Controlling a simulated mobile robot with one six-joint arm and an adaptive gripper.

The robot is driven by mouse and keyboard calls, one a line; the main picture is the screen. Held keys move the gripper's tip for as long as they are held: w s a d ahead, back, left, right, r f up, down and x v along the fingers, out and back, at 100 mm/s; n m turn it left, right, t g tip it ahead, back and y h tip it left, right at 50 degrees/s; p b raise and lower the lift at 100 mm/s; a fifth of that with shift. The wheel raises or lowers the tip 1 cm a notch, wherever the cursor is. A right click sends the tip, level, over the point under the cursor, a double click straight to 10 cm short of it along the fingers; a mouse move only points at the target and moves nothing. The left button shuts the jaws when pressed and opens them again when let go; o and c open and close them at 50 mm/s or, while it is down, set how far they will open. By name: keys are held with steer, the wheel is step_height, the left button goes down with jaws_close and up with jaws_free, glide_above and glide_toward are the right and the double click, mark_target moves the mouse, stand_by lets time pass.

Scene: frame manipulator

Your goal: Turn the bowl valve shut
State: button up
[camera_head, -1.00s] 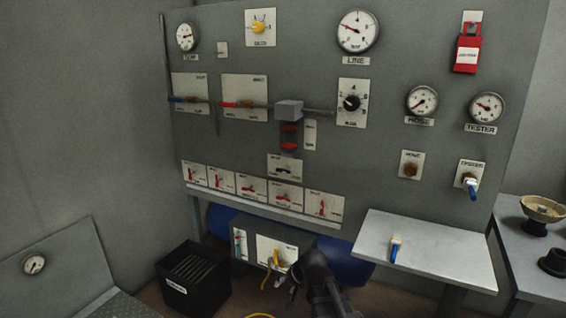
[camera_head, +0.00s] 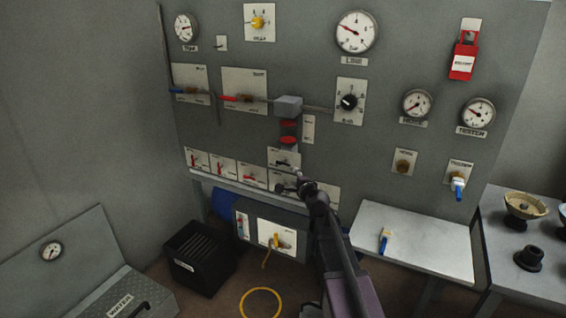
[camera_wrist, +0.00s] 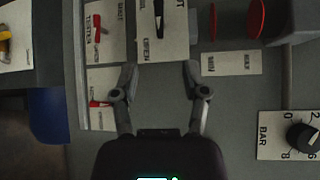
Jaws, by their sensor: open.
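No label reading "bowl" is legible, so I cannot tell which valve is the bowl valve. A black-handled valve (camera_head: 284,162) sits on a white card at the middle of the panel. The wrist view shows its black lever (camera_wrist: 158,18) and the word OPEN on its card. Below it runs a row of small cards with red-handled valves (camera_head: 222,170). One is marked TESTER (camera_wrist: 97,28) in the wrist view. My gripper (camera_wrist: 160,75) is open and empty, its fingertips just short of the black-handled valve's card. In the head view my gripper (camera_head: 301,186) hides part of the row's right end.
A ledge (camera_head: 410,240) with a blue-and-white object (camera_head: 384,240) juts out at the right. A box with a yellow-handled valve (camera_head: 279,240) stands below the panel. A grey block (camera_head: 288,105) and red discs (camera_head: 288,132) project above the black-handled valve. A black bin (camera_head: 200,258) stands lower left.

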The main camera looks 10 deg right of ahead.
mark_target(284, 165)
steer(key=shift+w+f, duration=0.1)
steer(key=shift+w, duration=0.05)
steer(key=b+x, duration=0.2)
steer(key=x, duration=1.1)
steer(key=shift+w+a, duration=0.15)
steer(key=shift+w, duration=0.1)
steer(key=shift+c, duration=0.3)
